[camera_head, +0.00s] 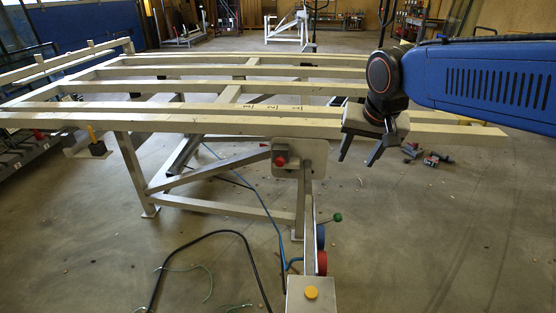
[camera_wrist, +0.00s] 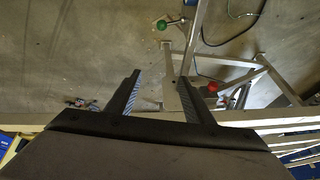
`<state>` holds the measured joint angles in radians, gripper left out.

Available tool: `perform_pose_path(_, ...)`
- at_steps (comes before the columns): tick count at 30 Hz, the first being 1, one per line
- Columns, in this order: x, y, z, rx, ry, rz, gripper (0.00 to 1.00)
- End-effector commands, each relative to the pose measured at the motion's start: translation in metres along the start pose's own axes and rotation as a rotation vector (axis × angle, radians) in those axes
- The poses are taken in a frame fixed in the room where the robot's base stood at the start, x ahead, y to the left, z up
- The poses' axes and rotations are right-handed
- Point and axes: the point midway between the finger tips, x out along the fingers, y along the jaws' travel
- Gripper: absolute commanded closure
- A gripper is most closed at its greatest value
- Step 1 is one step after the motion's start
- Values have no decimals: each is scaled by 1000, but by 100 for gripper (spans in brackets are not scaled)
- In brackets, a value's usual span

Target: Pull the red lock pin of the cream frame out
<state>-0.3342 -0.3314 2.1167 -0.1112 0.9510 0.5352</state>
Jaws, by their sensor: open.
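The red lock pin (camera_head: 281,160) shows as a red knob on a dark collar, on the pale plate (camera_head: 313,170) below the front beam of the cream frame (camera_head: 230,124). In the wrist view the red knob (camera_wrist: 212,87) lies just right of the right finger, outside the jaws. My gripper (camera_head: 357,158) is open and empty, pointing down close to the front beam, right of the pin and apart from it. Its two fingers also show in the wrist view (camera_wrist: 160,77), with bare floor and part of the pale plate seen between and beyond them.
A green knob (camera_head: 338,217) on a lever sits below the plate, near blue and red round parts. A box with a yellow button (camera_head: 311,292) stands in front. Cables (camera_head: 215,240) lie on the floor. Small dark and red items (camera_head: 430,157) lie right. Floor at front right is clear.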

Motion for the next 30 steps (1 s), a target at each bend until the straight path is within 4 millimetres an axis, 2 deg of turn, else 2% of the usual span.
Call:
perform_pose_path(1, 5, -21, -13, 4, -3, -4, 53)
perform_pose_path(6, 20, -88, -49, 49, -2, -18, 53)
perform_pose_path(12, 37, -159, -73, 93, 0, -33, 53)
perform_pose_path(15, 43, -182, -79, 108, 2, -38, 53)
perform_pose_path(18, 46, -195, -82, 118, 3, -41, 53)
perform_pose_path(23, 55, -201, -83, 122, 2, -41, 53)
perform_pose_path(30, 90, -201, -83, 123, 0, -40, 53)
